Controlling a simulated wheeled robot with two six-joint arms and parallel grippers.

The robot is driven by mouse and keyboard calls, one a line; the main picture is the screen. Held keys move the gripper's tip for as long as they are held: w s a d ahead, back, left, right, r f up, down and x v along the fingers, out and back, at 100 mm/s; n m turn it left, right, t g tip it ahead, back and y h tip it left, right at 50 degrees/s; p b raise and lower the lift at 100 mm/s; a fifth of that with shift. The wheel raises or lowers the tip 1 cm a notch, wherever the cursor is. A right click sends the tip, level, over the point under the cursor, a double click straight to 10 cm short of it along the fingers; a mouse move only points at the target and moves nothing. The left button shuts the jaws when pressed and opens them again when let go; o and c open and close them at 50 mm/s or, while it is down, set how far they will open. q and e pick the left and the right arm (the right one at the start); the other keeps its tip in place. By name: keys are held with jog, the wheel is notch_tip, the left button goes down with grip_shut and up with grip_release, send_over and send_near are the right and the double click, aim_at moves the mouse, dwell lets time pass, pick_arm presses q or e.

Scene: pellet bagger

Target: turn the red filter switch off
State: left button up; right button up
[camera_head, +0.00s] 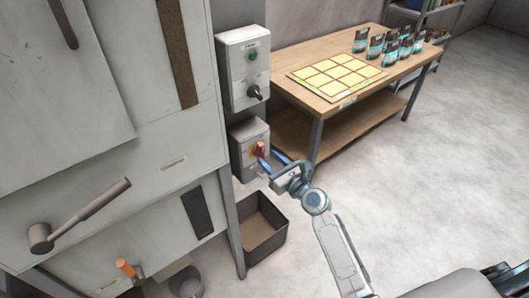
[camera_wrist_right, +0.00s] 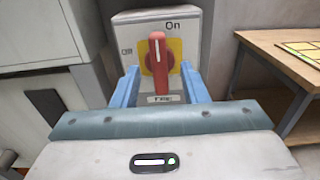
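The red filter switch (camera_head: 259,149) is a rotary handle on a yellow plate, on the front of a grey box (camera_head: 240,163) on the post. In the right wrist view the red handle (camera_wrist_right: 158,58) stands upright, its white mark toward "On" at the top; "Off" is at the left. My right gripper (camera_head: 270,161) is open at the switch. In the wrist view its two blue fingers (camera_wrist_right: 157,88) stand to either side of the handle, with gaps between them and it. My left gripper is not in view.
Above is another grey box (camera_head: 243,68) with a green button and black knob. A dark open bin (camera_head: 262,232) sits below. A machine with a lever (camera_head: 85,215) stands left.

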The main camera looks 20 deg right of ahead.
aim_at(263, 153)
jog(key=shift+x, duration=1.75)
jog(key=shift+s, duration=0.1)
jog(key=c, duration=0.6)
